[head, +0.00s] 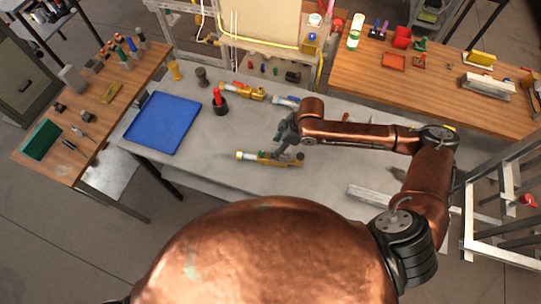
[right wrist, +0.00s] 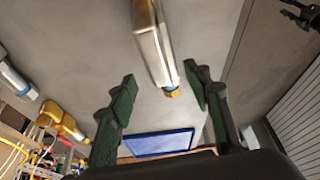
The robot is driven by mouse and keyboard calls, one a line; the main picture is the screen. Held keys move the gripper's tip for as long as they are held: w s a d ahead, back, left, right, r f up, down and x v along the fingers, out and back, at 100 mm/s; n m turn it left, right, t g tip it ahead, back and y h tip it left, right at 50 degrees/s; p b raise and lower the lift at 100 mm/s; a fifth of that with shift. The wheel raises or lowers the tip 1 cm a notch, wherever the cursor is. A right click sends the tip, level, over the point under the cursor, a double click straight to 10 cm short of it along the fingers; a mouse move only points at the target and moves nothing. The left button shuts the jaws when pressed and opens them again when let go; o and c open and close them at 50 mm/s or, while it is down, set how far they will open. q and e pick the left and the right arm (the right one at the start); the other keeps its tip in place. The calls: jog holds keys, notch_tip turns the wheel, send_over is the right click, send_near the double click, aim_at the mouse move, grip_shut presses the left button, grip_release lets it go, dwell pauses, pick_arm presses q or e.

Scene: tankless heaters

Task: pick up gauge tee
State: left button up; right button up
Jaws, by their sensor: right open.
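A brass-and-silver fitting (head: 256,156), which looks like the gauge tee, lies on the grey bench in the head view. My right gripper (head: 285,147) is over its right part and hides some of it. In the right wrist view the fitting (right wrist: 155,45) shows as a silver body with a blue ring and a brass end. It lies between and beyond the two open green-padded fingers (right wrist: 160,77), with space on both sides. Whether the fingers reach down around it I cannot tell. My left gripper is not in view.
A blue tray (head: 163,122) lies on the bench's left part. A red-topped black tool (head: 219,101) and another brass fitting (head: 242,91) lie behind the fitting. A grey metal channel (head: 371,196) lies at the right. Wooden tables (head: 455,100) stand on both sides.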

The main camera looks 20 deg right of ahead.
jog(key=x, duration=0.2)
jog(key=p+x, duration=0.1)
jog(key=x, duration=0.1)
jog(key=s+x, duration=0.1)
jog(key=x, duration=0.1)
jog(key=shift+d+f, duration=0.25)
jog(key=shift+d, duration=0.1)
jog(key=shift+w+a+f, duration=0.15)
jog(key=shift+a+f, duration=0.05)
jog(key=shift+f, duration=0.3)
jog(key=shift+c, duration=0.4)
grip_shut()
jog(key=shift+w+r, duration=0.1)
jog(key=shift+r, duration=0.05)
